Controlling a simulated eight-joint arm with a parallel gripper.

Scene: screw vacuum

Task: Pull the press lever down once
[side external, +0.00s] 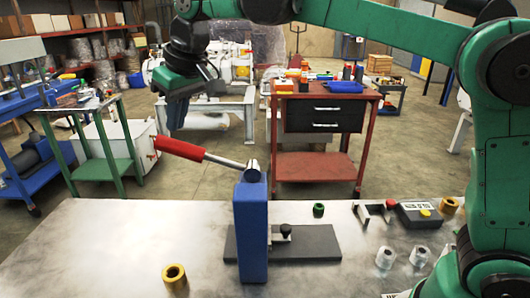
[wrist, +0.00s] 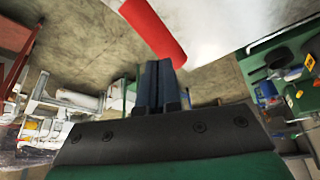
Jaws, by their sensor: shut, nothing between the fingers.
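The press is a blue upright column (side external: 253,228) on a dark base plate on the table. Its lever has a bare metal rod (side external: 222,160) and a red handle (side external: 180,148) that points left and slightly up. My gripper (side external: 176,118) is above the red handle, pointing down, with its fingertips close to the handle; I cannot tell from the side view if they touch. In the wrist view the red handle (wrist: 152,30) lies just beyond the fingertips (wrist: 158,75). The fingers are together with nothing between them.
The grey table (side external: 110,240) carries a yellow ring (side external: 174,276), a green ring (side external: 318,209), clear cylinders (side external: 386,257), a dark box with a yellow button (side external: 419,214) and a bracket (side external: 372,214). The table's left part is mostly bare. A red cart (side external: 318,168) stands behind.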

